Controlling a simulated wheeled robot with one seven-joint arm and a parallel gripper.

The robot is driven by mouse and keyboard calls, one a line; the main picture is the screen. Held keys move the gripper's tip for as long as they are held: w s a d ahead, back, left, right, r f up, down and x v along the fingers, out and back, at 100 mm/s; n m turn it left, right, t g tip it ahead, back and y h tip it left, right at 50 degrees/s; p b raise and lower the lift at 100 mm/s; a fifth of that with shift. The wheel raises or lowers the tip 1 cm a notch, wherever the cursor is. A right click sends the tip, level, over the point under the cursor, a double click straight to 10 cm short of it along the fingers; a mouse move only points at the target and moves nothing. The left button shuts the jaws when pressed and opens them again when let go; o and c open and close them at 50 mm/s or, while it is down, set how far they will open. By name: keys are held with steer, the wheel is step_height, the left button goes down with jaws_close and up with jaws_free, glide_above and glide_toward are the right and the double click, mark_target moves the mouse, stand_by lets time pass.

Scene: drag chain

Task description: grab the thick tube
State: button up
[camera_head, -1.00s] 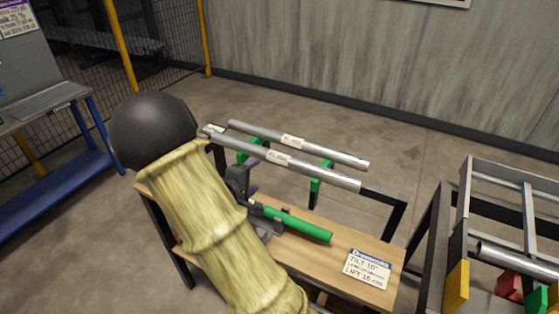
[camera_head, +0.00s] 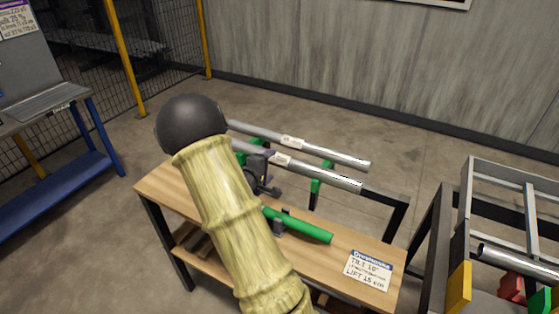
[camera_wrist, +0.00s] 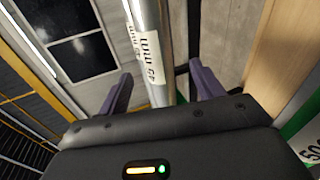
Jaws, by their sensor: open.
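Two silver tubes lie side by side on green supports in the head view. The near tube (camera_head: 325,177) looks slightly thicker than the far tube (camera_head: 325,153); both carry white labels. My gripper (camera_head: 262,168) is at the near tube, close to its label, and the arm hides the tube's left part. In the wrist view, my gripper (camera_wrist: 160,75) has its two purple fingers apart. A silver tube (camera_wrist: 148,30) runs lengthwise between them, apparently clear of both. Its label seems to read 45 mm. Depth between fingers and tube is hard to judge.
A green rod (camera_head: 305,228) lies on the wooden bench (camera_head: 330,262), in front of the tubes. A label card (camera_head: 368,269) is at the bench's right. A metal frame (camera_head: 510,215) with another tube (camera_head: 510,255) stands at right, a blue workbench (camera_head: 75,180) at left.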

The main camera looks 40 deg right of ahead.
mark_target(277, 161)
steer(key=x, duration=0.4)
steer(key=shift+s+d+r, duration=0.15)
steer(key=shift+s+d, duration=0.1)
steer(key=shift+d, duration=0.05)
steer(key=shift+w+d, duration=0.25)
steer(key=shift+d, duration=0.1)
steer(key=c, duration=1.4)
step_height(277, 161, up, 10)
steer(key=shift+f+p, duration=0.1)
steer(key=shift+p, duration=0.75)
jaws_close()
